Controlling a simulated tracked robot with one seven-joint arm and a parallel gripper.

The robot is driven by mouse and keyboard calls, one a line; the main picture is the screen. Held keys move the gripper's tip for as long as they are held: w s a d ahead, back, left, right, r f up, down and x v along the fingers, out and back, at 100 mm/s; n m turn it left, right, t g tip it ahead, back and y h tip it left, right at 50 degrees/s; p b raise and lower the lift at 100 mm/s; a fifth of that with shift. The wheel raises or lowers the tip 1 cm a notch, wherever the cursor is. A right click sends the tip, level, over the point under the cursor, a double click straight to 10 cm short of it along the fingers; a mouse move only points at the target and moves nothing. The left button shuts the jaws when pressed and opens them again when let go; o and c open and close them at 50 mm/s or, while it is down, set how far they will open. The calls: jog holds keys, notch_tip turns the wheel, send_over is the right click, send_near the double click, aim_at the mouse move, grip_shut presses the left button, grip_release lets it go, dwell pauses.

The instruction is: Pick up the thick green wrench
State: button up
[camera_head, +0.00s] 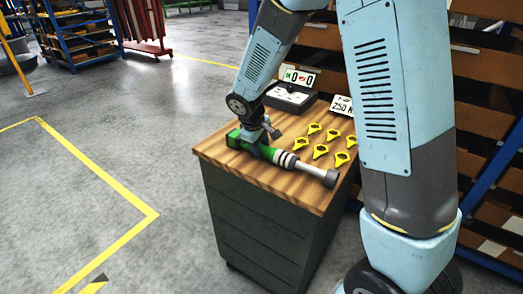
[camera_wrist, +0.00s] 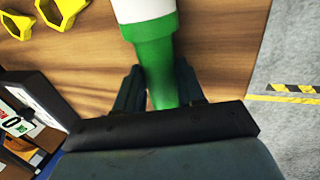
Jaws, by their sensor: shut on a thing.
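The thick green wrench (camera_head: 279,156) lies along the front edge of the wooden cabinet top in the head view. Its green handle is at the left and its pale shaft runs right to a dark grey head. In the wrist view its green part (camera_wrist: 155,60) lies between the two dark fingers. My gripper (camera_wrist: 160,85) is shut on this green part. My gripper (camera_head: 255,138) comes down onto the wrench from above in the head view. I cannot tell whether the wrench touches the top or is just above it.
Several yellow castings (camera_head: 320,151) lie on the wooden top (camera_head: 304,189) behind the wrench. A black device (camera_head: 290,97) with a display sign and a "250 N" card (camera_head: 342,105) stand at the back. Racks rise behind at right. Open floor (camera_head: 130,120) with yellow lines lies left.

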grip_shut()
jog(key=shift+r, duration=0.45)
notch_tip(320, 180, up, 2)
jog(key=shift+r, duration=0.15)
jog(key=s+d+r, duration=0.3)
jog(key=s+r, duration=0.7)
jog(key=s, duration=0.3)
jog(key=shift+s, duration=0.3)
jog(key=shift+s+d, duration=0.1)
